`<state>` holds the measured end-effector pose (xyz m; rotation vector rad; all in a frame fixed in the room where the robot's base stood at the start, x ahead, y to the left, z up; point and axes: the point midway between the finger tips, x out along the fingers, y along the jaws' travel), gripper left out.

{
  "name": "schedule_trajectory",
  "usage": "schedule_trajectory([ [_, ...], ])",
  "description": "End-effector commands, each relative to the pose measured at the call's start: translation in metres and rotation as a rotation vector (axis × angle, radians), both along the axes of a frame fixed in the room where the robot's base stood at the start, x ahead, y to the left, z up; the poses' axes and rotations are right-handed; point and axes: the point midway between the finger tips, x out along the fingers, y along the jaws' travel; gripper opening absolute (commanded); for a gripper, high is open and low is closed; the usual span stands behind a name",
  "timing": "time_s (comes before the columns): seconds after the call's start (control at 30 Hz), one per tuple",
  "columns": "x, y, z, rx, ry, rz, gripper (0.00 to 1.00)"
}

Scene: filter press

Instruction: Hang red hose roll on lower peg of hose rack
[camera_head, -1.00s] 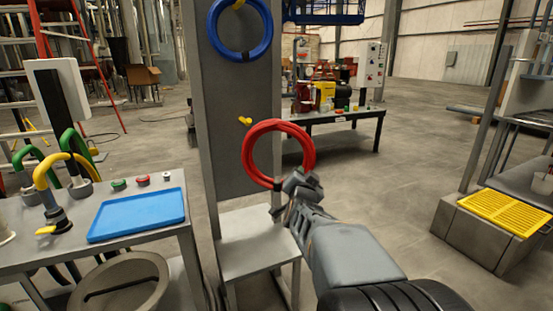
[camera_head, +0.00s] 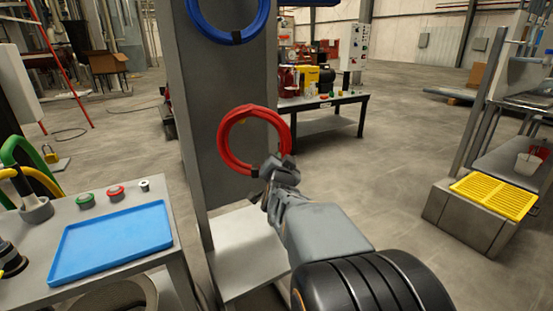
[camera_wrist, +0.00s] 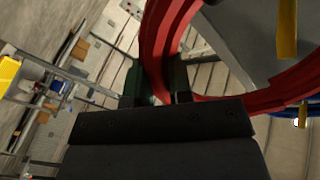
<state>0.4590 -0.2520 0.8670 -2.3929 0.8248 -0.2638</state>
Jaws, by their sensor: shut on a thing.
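The red hose roll (camera_head: 235,162) is a ring held upright in front of the grey hose rack (camera_head: 190,90); it also shows large in the wrist view (camera_wrist: 165,40). My gripper (camera_head: 274,168) is shut on the roll's lower right side; its fingers (camera_wrist: 158,85) show in the wrist view. The yellow lower peg (camera_head: 243,121) shows through the ring's opening, near its top. The wrist view also shows this peg (camera_wrist: 287,30) within the opening. I cannot tell whether the peg passes through the ring.
A blue hose roll (camera_head: 230,38) hangs higher on the rack. The rack has a grey base shelf (camera_head: 235,250). A bench with a blue tray (camera_head: 112,240) stands at left. A plinth with a yellow grate (camera_head: 495,194) stands at right, with open floor between.

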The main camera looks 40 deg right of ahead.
Motion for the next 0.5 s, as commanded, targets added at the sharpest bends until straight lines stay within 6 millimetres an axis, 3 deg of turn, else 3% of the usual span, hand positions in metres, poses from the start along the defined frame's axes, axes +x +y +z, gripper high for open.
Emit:
schedule_trajectory([
  [0.23,0.009,0.008,0.005,-0.006,-0.008,0.011,0.00],
  [0.5,0.028,0.001,0.001,-0.001,-0.003,0.010,0.00],
])
